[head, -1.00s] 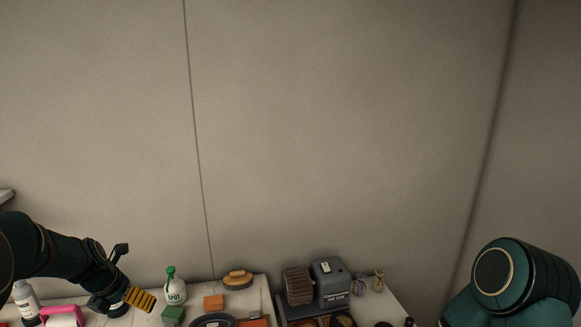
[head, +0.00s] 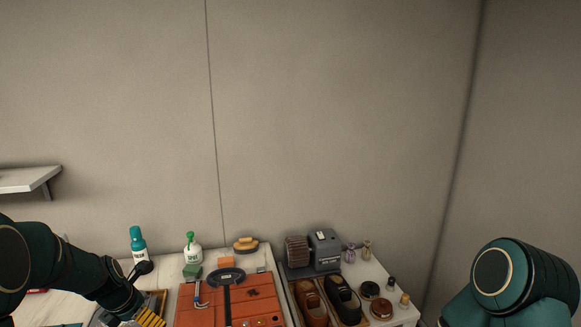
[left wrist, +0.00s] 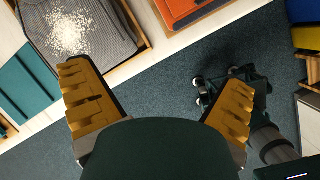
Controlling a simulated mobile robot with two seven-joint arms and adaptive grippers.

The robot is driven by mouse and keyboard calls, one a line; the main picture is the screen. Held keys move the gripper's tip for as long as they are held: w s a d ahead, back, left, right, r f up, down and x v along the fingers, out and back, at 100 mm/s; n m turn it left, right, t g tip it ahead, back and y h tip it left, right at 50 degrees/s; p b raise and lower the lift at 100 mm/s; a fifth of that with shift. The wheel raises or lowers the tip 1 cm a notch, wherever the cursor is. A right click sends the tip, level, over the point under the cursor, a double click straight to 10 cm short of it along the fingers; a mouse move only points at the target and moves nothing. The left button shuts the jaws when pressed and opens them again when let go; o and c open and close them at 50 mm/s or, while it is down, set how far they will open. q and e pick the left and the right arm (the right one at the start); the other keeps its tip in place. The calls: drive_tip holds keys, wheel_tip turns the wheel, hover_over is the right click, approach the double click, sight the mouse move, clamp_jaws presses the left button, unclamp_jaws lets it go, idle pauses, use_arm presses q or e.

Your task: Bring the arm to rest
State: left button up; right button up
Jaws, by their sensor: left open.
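My left arm comes in from the left in the head view, with its gripper (head: 150,318) low at the bottom edge, left of the orange panel. In the left wrist view my left gripper (left wrist: 160,100) has its two yellow ribbed fingers spread wide with nothing between them. Below it are the dark blue floor and the edge of the table. My right arm shows only as a teal link at the lower right of the head view; its gripper is out of the picture.
An orange panel (head: 240,302) lies on the table. A teal-capped bottle (head: 138,245), a spray bottle (head: 192,248), a brush (head: 246,244), a grey machine (head: 324,250) and shoes (head: 312,300) stand around it. A grey tray (left wrist: 120,28) holds white grains. A wall shelf (head: 28,180) is at left.

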use_arm(q)
drive_tip(key=s+d+f+m+g+h+b, duration=0.15)
drive_tip(key=s+d+f+m, duration=0.25)
drive_tip(key=d+f+m, duration=0.5)
drive_tip(key=s+d+f+m+y+b, duration=0.1)
drive_tip(key=s+d+f+m+b, duration=0.3)
drive_tip(key=f+m, duration=0.55)
drive_tip(key=s+d+f+m+g+h+b, duration=0.1)
drive_tip(key=s+d+f+m+h+b, duration=0.1)
drive_tip(key=s+d+f+m, duration=0.7)
drive_tip(key=s+d+m+b, duration=0.1)
drive_tip(key=s+d, duration=0.2)
drive_tip(key=d, duration=0.1)
drive_tip(key=shift+f+m, duration=0.35)
use_arm(e)
wheel_tip(320, 180, down, 10)
drive_tip(key=shift+a+g, duration=0.25)
drive_tip(key=shift+g, duration=0.15)
